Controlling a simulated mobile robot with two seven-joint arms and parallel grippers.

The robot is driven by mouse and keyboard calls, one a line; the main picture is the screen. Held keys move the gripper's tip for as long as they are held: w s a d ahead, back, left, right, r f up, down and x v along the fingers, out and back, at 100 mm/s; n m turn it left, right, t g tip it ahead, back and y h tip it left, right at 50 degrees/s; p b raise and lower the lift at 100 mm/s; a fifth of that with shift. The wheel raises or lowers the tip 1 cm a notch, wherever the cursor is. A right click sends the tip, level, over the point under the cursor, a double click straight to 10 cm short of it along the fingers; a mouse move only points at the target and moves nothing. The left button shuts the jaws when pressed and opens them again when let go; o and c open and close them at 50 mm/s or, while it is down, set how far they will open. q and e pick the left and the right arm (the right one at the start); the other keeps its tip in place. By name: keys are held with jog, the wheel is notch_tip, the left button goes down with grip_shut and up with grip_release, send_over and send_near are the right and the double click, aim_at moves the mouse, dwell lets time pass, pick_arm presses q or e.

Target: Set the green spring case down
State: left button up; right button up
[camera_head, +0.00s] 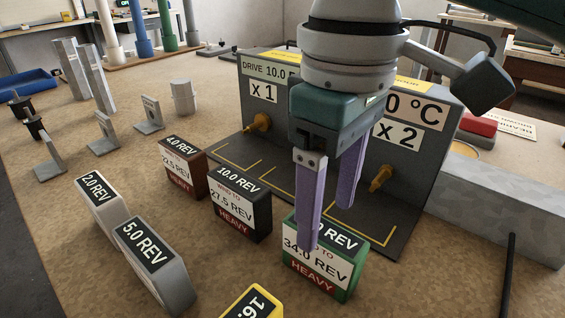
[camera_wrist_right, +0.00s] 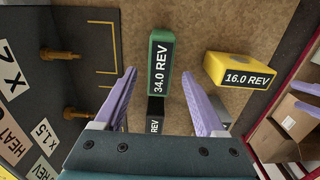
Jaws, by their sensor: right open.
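The green spring case (camera_head: 345,270) stands upright on the bench, just in front of the dark base plate of the drive stand. Its labels read 34.0 REV and HEAVY. My right gripper (camera_head: 327,226) is above it, pointing down and open. Its near purple finger overlaps the case's front label in the head view, and the far finger is behind the case. In the right wrist view, the green case (camera_wrist_right: 160,52) lies between and slightly beyond the two spread fingertips (camera_wrist_right: 159,74), with visible gaps on both sides.
A black 10.0 REV case (camera_head: 238,207) and a brown case (camera_head: 182,172) stand to the left. Grey cases (camera_head: 165,270) are nearer, with a yellow 16.0 REV case (camera_wrist_right: 240,70) close by. The drive stand (camera_head: 266,90) with brass shafts rises behind.

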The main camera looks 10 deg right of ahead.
notch_tip(320, 180, up, 8)
jog(key=shift+f+p, duration=0.25)
jog(key=shift+p, duration=0.15)
jog(key=s+a+f+m+t+y+p, duration=0.1)
jog(key=s+a+f+t+y+p, duration=0.15)
jog(key=s+a+y+p, duration=0.35)
jog(key=s+d+r+m+t+h+p, duration=0.1)
jog(key=s+d+m+h+p, duration=0.5)
jog(key=s+d, duration=0.7)
notch_tip(320, 180, up, 37)
jog(key=w+d+n+p, duration=0.1)
jog(key=w+p, duration=0.1)
jog(key=p, duration=3.5)
jog(key=shift+w, duration=0.3)
jog(key=shift+r, duration=0.1)
